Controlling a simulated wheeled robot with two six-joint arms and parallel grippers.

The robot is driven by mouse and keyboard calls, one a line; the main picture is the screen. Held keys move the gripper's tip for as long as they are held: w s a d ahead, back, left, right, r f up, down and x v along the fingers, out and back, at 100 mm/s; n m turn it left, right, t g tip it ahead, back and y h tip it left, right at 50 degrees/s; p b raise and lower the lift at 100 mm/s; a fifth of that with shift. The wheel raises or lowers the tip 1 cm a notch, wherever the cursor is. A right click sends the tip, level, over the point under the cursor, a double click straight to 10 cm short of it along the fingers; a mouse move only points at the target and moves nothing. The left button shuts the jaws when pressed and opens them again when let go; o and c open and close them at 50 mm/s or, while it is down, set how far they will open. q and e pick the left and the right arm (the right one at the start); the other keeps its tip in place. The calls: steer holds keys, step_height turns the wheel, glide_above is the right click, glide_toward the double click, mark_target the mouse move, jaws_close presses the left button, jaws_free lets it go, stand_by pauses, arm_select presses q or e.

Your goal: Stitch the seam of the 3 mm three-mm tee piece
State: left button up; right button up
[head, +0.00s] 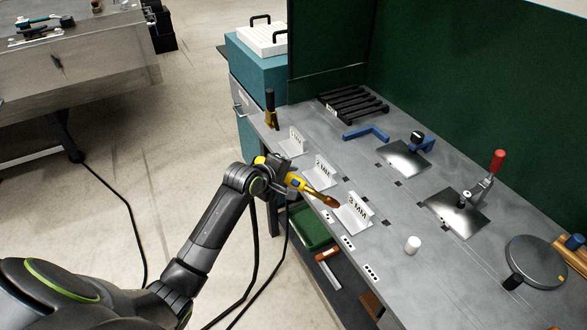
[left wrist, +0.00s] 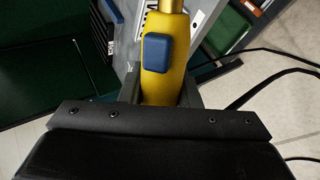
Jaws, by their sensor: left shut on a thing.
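The 3 mm tee piece (head: 353,213) is a light metal plate with an upright web labelled "3 MM". It stands near the table's front edge in the head view. My left gripper (head: 287,178) is shut on a yellow welding torch (head: 299,184), which has a copper-brown nozzle. The nozzle tip is close to the left end of the 3 mm piece's web; I cannot tell whether they touch. In the left wrist view the yellow torch (left wrist: 163,75) with its blue button sits between the fingers. My right gripper is not in view.
The 2 mm tee piece (head: 319,172) and another tee piece (head: 292,143) stand farther back along the same edge. A red-handled clamp (head: 490,175), a white cylinder (head: 412,244) and a round grey disc (head: 537,262) are to the right. Black cables hang below my arm.

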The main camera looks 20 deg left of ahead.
arm_select(q)
steer(key=shift+r, duration=0.25)
steer(key=shift+r+p, duration=0.15)
steer(key=shift+p, duration=0.6)
steer(key=w+d+f+b, duration=0.2)
steer(key=w+f+b, duration=0.1)
steer(key=f, duration=0.1)
steer(key=shift+w+d+f, duration=0.15)
steer(key=shift+d+f, duration=0.05)
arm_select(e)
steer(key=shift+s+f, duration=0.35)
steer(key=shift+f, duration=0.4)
arm_select(q)
steer(key=shift+p, duration=0.55)
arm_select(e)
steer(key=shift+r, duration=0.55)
arm_select(q)
steer(key=shift+w+d+f, duration=0.2)
steer(key=shift+d+f, duration=0.05)
steer(key=shift+f, duration=0.05)
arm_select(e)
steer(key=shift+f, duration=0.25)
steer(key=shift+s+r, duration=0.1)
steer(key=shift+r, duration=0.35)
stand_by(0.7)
arm_select(q)
steer(key=shift+p, duration=0.35)
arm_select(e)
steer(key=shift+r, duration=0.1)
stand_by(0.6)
